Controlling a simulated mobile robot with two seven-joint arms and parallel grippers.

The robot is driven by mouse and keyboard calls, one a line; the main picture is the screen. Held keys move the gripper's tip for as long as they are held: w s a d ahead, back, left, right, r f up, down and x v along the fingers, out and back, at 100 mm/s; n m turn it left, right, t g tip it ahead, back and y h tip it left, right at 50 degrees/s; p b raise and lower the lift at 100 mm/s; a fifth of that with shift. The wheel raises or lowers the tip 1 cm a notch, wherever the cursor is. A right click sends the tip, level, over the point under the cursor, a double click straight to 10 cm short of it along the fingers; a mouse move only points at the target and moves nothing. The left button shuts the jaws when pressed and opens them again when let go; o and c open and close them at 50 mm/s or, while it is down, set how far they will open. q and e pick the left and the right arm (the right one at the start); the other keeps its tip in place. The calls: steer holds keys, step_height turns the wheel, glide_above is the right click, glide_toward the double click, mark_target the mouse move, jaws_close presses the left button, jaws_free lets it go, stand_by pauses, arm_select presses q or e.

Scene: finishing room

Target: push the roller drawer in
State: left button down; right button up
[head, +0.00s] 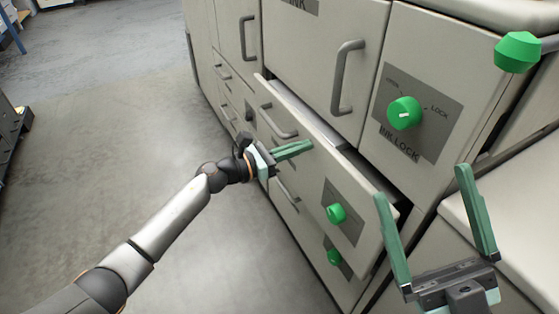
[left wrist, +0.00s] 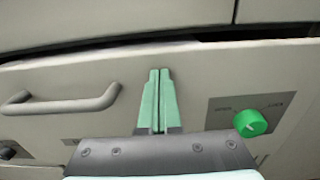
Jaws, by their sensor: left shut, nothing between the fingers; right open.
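The roller drawer (head: 318,166) is a pale grey drawer front that stands out from the cabinet, with a dark gap along its top edge. It carries a grey bar handle (head: 279,122) and a green knob (head: 336,214). In the left wrist view the drawer front (left wrist: 200,85) fills the middle, with its handle (left wrist: 60,100) at left and green knob (left wrist: 250,123) at right. My left gripper (head: 310,146) is shut and empty, its fingertips at the drawer front between handle and knob; I cannot tell if they touch. My right gripper (head: 424,180) is open and empty at the lower right.
Above the drawer is a cabinet door with a tall handle (head: 345,77), and a panel with a green INK LOCK knob (head: 404,113). Another green knob (head: 517,52) juts out at top right. A lower drawer has a green knob (head: 334,257). The floor (head: 120,140) at left is clear.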

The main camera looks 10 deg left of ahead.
mark_target(315, 140)
arm_select(q)
steer(key=b+x, duration=0.1)
steer(key=x, duration=0.3)
steer(key=shift+d, duration=0.1)
steer(key=shift+r, duration=0.25)
arm_select(e)
steer(key=shift+a+f, duration=0.2)
steer(key=shift+f, duration=0.45)
steer(key=shift+a+f, duration=0.15)
steer(key=shift+f, duration=0.45)
arm_select(q)
steer(key=shift+r, duration=0.1)
steer(key=shift+b, duration=0.3)
arm_select(e)
steer(key=shift+s, duration=0.1)
